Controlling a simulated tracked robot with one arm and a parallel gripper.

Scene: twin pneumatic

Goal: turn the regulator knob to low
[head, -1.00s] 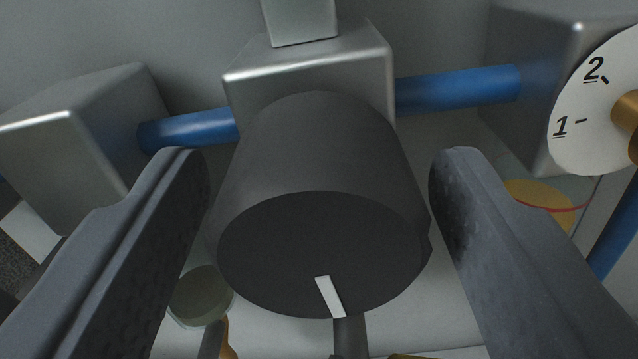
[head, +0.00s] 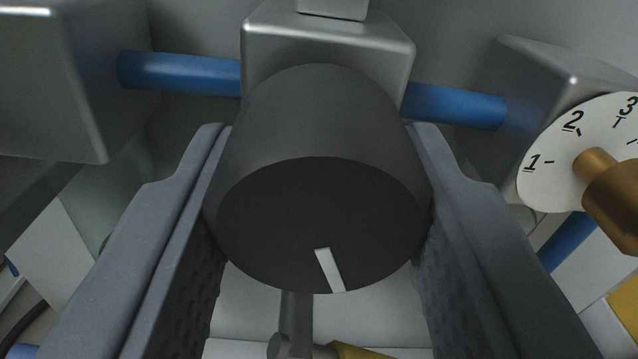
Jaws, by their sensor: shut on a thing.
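The regulator knob (head: 320,195) is a dark grey cylinder in the middle of the head view, its round face toward me. A white mark (head: 329,270) sits near the lower rim of that face, pointing down and slightly right. The knob is mounted on a silver metal block (head: 328,50). My gripper (head: 318,160) has one finger on each side of the knob, and both touch its sides. It is shut on the knob. The fingers' lower parts stand apart below the knob's face.
Blue tubes (head: 455,106) run left and right from the block. A white dial (head: 545,180) with numbers and a brass knob (head: 612,195) is at right. A silver block (head: 50,80) stands at left. A grey stem (head: 296,318) and a yellow part (head: 365,352) lie below.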

